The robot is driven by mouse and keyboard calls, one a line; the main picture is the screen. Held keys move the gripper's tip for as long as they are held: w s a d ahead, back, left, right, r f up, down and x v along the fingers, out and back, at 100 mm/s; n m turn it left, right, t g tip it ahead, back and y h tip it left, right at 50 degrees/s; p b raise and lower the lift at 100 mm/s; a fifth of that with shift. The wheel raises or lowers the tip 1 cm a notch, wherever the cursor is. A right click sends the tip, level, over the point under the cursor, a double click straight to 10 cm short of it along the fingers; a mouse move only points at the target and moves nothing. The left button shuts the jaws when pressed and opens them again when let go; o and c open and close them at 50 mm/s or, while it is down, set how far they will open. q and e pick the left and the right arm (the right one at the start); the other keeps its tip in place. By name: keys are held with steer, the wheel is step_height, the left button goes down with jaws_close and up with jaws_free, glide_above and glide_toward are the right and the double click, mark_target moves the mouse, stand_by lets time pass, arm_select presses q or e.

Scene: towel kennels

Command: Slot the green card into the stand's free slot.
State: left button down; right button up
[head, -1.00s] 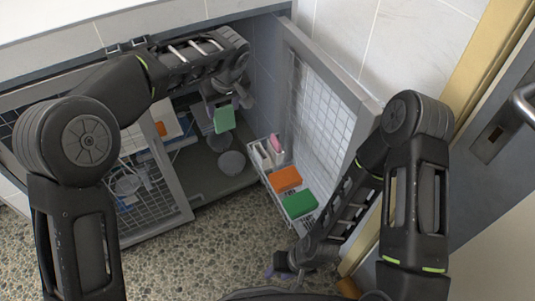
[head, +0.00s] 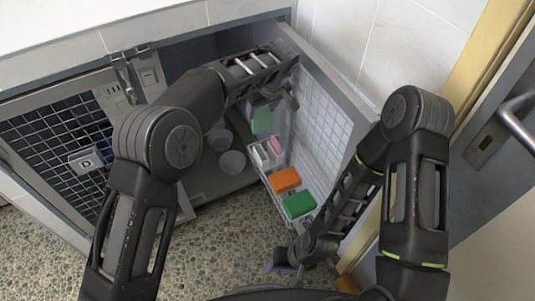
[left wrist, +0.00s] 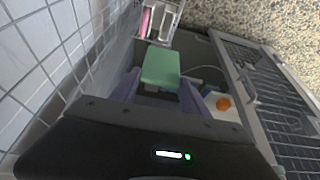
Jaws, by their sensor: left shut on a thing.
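A green card (head: 262,122) is gripped by my left gripper (head: 259,107) in the head view, in the kennel opening near the open mesh door. In the left wrist view the green card (left wrist: 160,68) stands out between the purple fingers of the left gripper (left wrist: 158,88). A small pale stand (head: 266,154) with a pink card (head: 275,145) sits below and close to the held card, at the back of the door's basket. The stand shows at the top of the left wrist view (left wrist: 160,22). My right gripper (head: 281,266) is low near the floor; its jaws are unclear.
The white wire basket (head: 311,217) on the open mesh door (head: 318,110) holds an orange block (head: 285,180) and a green block (head: 299,205). Grey bowls (head: 232,163) (head: 220,138) sit on the kennel floor. Another mesh door (head: 55,140) is at left.

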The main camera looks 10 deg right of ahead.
arm_select(q)
steer(key=shift+a, duration=0.1)
steer(key=s+a+r+m, duration=0.2)
steer(key=s+a+r, duration=0.3)
steer(key=a, duration=0.8)
steer(key=s+a+r+m+h, duration=0.1)
steer(key=s+a+r, duration=0.4)
steer(key=a, duration=0.9)
steer(key=shift+a+m, duration=0.2)
steer(key=shift+m, duration=0.2)
